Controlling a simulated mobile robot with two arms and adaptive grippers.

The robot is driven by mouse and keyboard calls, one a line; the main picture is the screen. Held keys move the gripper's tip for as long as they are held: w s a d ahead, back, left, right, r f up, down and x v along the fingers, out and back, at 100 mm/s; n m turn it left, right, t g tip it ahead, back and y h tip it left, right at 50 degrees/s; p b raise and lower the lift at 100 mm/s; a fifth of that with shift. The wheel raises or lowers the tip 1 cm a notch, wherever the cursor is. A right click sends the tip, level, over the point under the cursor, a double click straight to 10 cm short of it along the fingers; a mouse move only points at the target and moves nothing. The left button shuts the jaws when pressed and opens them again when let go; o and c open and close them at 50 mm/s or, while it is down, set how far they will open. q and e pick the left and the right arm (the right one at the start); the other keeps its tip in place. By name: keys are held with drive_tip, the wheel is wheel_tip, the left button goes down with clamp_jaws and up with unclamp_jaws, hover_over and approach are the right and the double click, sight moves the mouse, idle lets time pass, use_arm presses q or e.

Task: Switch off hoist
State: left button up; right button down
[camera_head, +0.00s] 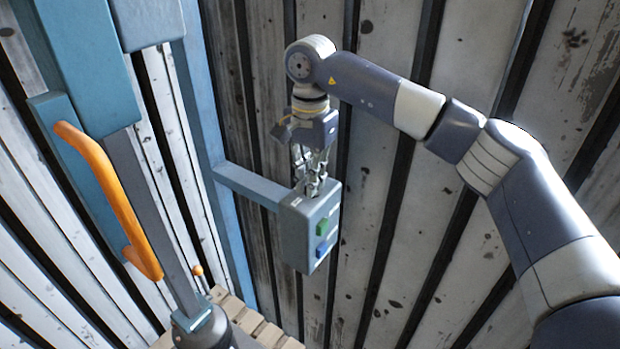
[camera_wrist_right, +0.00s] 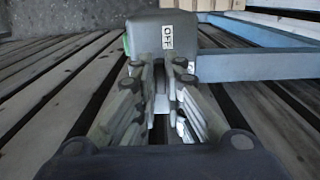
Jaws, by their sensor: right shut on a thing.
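The hoist's grey control box (camera_head: 295,238) sits at the end of a blue side arm in the head view, with a green button (camera_head: 322,226) and a blue button (camera_head: 322,248) on its right face. My right gripper (camera_head: 312,185) comes down from above to the top of the box. In the right wrist view, the box shows an OFF label (camera_wrist_right: 167,37) just beyond the fingertips. The right gripper (camera_wrist_right: 161,72) is shut on a small pale switch piece at the box top, mostly hidden between the fingers. My left gripper is not in view.
A blue post (camera_head: 208,130) carries the side arm (camera_head: 245,185) to the box. An orange curved handle (camera_head: 112,195) and a small orange knob (camera_head: 197,270) stand left of it. Wooden slats (camera_head: 262,328) show at the bottom. Space right of the box looks free before the plank surface.

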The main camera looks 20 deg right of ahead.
drive_tip(key=shift+r, duration=0.2)
drive_tip(key=c, duration=1.7)
unclamp_jaws()
drive_tip(key=shift+f, duration=0.1)
wheel_tip(320, 180, up, 12)
drive_tip(key=shift+f, duration=0.1)
